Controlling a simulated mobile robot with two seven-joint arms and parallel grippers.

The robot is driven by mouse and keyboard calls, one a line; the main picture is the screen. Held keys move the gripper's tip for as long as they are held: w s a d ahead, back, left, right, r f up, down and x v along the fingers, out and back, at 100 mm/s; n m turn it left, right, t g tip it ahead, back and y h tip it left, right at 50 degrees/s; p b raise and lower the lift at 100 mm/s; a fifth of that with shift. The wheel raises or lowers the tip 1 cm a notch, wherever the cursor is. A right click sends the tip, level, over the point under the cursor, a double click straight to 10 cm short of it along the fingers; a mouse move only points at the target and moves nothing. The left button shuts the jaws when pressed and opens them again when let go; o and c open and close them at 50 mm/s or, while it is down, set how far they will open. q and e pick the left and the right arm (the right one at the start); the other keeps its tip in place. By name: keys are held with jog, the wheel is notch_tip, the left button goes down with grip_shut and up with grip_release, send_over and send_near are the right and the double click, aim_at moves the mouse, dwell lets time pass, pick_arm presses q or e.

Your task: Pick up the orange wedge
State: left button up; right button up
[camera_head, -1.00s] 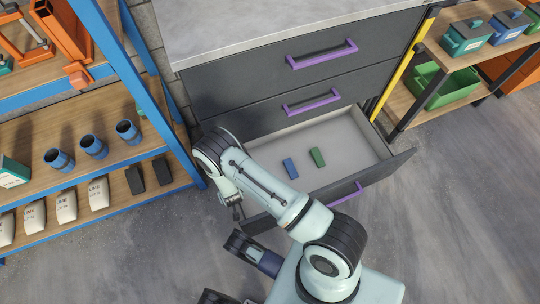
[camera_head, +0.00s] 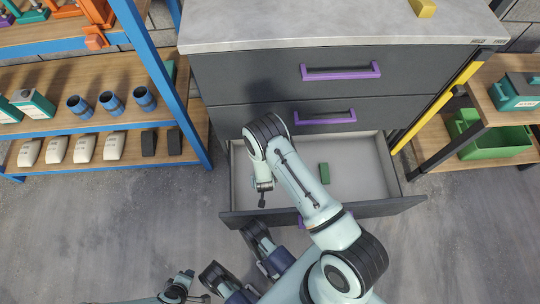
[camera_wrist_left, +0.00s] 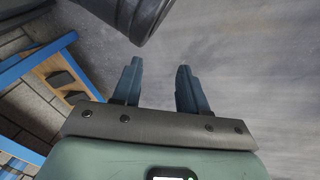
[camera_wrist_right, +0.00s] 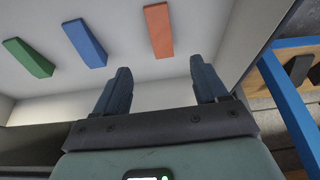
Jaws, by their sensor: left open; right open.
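The orange wedge (camera_wrist_right: 158,30) lies in the open drawer (camera_head: 375,208), in the right wrist view just beyond my right gripper's fingertips. In the head view my arm hides it. My right gripper (camera_wrist_right: 160,66) is open and empty, pointing into the drawer; it also shows in the head view (camera_head: 262,197) over the drawer's left part. A blue block (camera_wrist_right: 84,43) and a green block (camera_wrist_right: 28,57) lie to the left of the orange wedge in the right wrist view. The green block also shows in the head view (camera_head: 324,173). My left gripper (camera_wrist_left: 158,67) is open and empty above the floor.
The drawer belongs to a dark cabinet (camera_head: 240,75) with purple handles and a grey top. A blue-framed shelf (camera_head: 195,140) with cups and bottles stands at left. Another shelf with a green bin (camera_head: 500,143) stands at right. The floor in front is clear.

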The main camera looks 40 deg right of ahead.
jog(key=b+x, duration=0.3)
jog(key=x, duration=0.4)
jog(key=shift+d+f, duration=0.2)
jog(key=shift+f, duration=0.1)
jog(key=b+x, duration=0.1)
jog(key=x, duration=0.1)
jog(key=w+b+x, duration=0.1)
jog(key=x, duration=0.1)
jog(key=shift+d+f+b, duration=0.1)
jog(key=shift+f+b, duration=0.15)
jog(key=shift+b, duration=0.15)
jog(key=shift+w+d+f, duration=0.1)
jog(key=shift+w+f, duration=0.15)
jog(key=shift+f, duration=0.15)
pick_arm(q)
jog(key=s+a+f+g, duration=0.1)
jog(key=s+f+g, duration=0.3)
jog(key=s+f, duration=0.4)
jog(key=s, duration=0.4)
jog(key=shift+f+n, duration=0.15)
jog(key=shift+n, duration=0.25)
pick_arm(e)
jog(key=c, duration=1.2)
